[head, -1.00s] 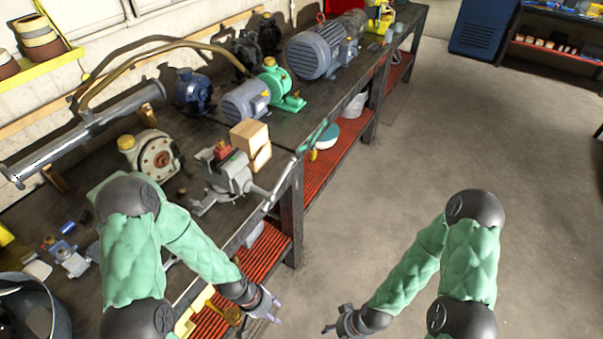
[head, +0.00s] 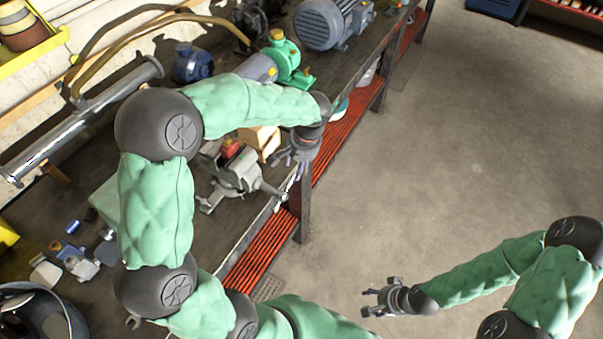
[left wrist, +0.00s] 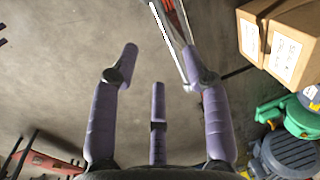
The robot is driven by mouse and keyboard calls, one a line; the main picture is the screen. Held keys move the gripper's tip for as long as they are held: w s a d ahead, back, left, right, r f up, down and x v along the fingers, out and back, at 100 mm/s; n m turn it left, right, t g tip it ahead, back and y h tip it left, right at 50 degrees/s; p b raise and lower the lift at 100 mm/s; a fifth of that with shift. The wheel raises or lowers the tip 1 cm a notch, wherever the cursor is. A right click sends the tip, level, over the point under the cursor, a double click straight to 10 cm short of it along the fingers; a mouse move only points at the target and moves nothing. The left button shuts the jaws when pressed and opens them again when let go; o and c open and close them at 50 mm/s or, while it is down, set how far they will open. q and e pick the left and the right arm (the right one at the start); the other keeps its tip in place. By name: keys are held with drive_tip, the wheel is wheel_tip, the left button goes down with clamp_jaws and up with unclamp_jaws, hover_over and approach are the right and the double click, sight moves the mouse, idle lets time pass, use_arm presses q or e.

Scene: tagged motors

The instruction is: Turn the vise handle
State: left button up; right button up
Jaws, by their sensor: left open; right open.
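The grey vise (head: 238,172) stands at the bench's front edge in the head view, with red on its top. Its handle end (head: 277,194) shows at the lower right of the vise. My left gripper (head: 290,159) is open, just above and right of the handle at the bench edge; I see no contact. In the left wrist view its purple fingers (left wrist: 158,68) are spread and empty, mostly over floor. I cannot clearly make out the handle there. My right gripper (head: 369,302) is open and empty over the floor, away from the bench.
Cardboard boxes (head: 262,139) stand behind the vise, close to my left gripper; they show in the left wrist view (left wrist: 281,36). A green pump (head: 284,52) and a large grey-blue motor (head: 328,22) stand further along the bench. The floor (head: 450,160) at the right is clear.

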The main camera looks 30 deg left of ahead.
sight(292, 180)
use_arm(q)
drive_tip(key=f, duration=0.3)
drive_tip(key=a+f+b, duration=0.1)
drive_tip(key=f, duration=0.3)
drive_tip(key=a+f, duration=0.1)
drive_tip(key=f, duration=0.2)
drive_tip(key=shift+w+a+f, duration=0.1)
drive_tip(key=shift+w+f, duration=0.05)
clamp_jaws()
